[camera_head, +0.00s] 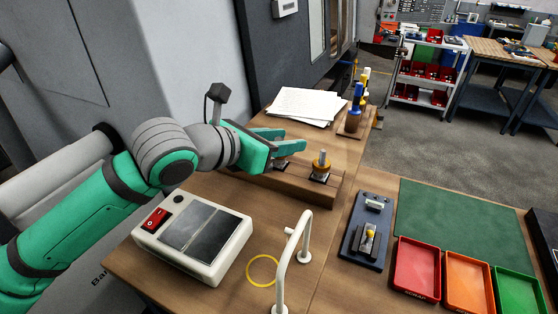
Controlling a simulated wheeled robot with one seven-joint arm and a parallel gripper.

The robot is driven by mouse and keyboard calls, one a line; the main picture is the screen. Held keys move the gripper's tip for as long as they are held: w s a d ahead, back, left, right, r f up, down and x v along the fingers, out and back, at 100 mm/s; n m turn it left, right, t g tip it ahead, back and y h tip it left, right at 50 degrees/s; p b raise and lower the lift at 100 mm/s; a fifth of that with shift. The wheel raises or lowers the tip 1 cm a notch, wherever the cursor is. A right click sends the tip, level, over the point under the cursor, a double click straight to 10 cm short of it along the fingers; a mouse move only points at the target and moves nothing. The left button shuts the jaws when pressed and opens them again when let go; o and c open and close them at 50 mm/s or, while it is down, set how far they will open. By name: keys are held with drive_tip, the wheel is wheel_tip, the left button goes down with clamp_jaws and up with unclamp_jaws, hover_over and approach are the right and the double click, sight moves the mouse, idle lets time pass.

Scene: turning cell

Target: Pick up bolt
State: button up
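My gripper (294,139) has teal fingers and is above the left part of a long wooden block (290,186). The fingers look apart, with no part clearly seen between them. A metal piece (281,162) on the block shows just under the fingers, mostly hidden by them. Right of the gripper, an upright silver pin with a brass-coloured collar (321,164) stands on a dark square seat on the block. A small bolt-like piece with a yellowish tip (370,236) sits in a dark blue fixture (359,253). I cannot tell which piece is the task's bolt.
A white control box (192,238) and a white bent rail (292,262) stand at the front. A yellow ring (263,270) lies between them. Red (416,268), orange (468,283) and green (517,290) trays lie right. Papers (304,105) and a tool stand (353,122) are behind.

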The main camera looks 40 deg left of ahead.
drive_tip(key=shift+x, duration=1.2)
clamp_jaws()
wheel_tip(320, 180, up, 28)
